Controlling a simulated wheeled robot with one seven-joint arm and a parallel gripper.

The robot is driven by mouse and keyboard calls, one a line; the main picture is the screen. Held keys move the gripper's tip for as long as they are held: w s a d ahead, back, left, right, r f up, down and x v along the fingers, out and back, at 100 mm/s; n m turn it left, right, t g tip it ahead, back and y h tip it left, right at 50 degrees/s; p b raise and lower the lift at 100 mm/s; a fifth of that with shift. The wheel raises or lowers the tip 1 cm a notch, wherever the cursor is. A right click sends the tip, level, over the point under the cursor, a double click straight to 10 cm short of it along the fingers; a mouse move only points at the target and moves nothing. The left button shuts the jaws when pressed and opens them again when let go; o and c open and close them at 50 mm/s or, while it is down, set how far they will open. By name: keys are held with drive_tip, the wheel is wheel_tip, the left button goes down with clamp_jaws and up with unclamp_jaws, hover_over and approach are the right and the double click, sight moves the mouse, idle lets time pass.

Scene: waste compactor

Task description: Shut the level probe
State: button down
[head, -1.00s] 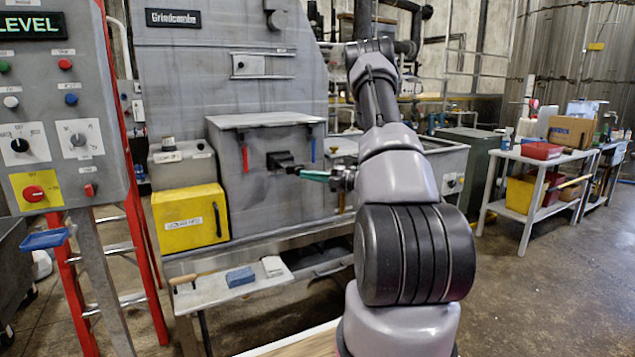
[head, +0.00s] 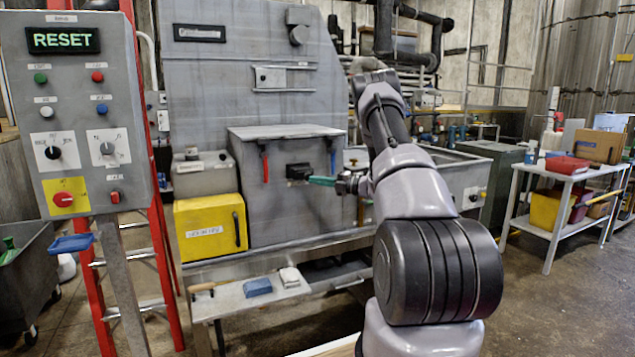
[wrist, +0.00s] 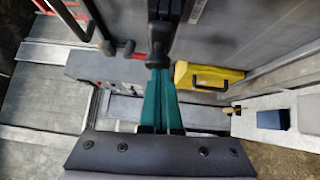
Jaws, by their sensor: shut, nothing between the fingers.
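A black fitting (head: 299,171) sits on the front of a grey box on the machine. No label on it is readable, but it appears to be the level probe. It stands out only a little from the box front. My gripper (head: 311,180) has its teal fingers shut together, with nothing between them. The fingertips are at the fitting's near end, touching it or very close. In the wrist view a black piece (wrist: 159,35) lies straight ahead of the fingertips (wrist: 157,68), which hide its near end. The panel display (head: 63,40) reads RESET.
A yellow box (head: 210,228) stands to the left. A shelf (head: 235,300) with a blue block is below. A control panel (head: 140,185) stands at far left.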

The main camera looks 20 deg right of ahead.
drive_tip(key=v, duration=1.1)
drive_tip(key=s+a+r+n+g+h, duration=0.1)
drive_tip(key=s+a+r+n+g, duration=0.4)
drive_tip(key=s+a+r+n, duration=0.35)
drive_tip(key=s+a+r+n+g+h, duration=0.1)
drive_tip(key=s+a+r+n+g, duration=0.35)
drive_tip(key=a+r+n, duration=0.5)
drive_tip(key=s+a+r+n+t+h, duration=0.1)
drive_tip(key=s+a+n+h, duration=0.1)
drive_tip(key=s+n, duration=0.5)
drive_tip(key=s+a+r+n+t+h, duration=0.1)
drive_tip(key=s+a+r+n+h, duration=0.1)
drive_tip(key=s+n+h, duration=0.2)
drive_tip(key=s+a+r+n+t+h, duration=0.1)
drive_tip(key=s+a+n+t+h, duration=0.1)
drive_tip(key=s+n, duration=0.9)
drive_tip(key=shift+s+a+r+h, duration=0.4)
drive_tip(key=shift+s+h, duration=0.3)
drive_tip(key=shift+s, duration=0.35)
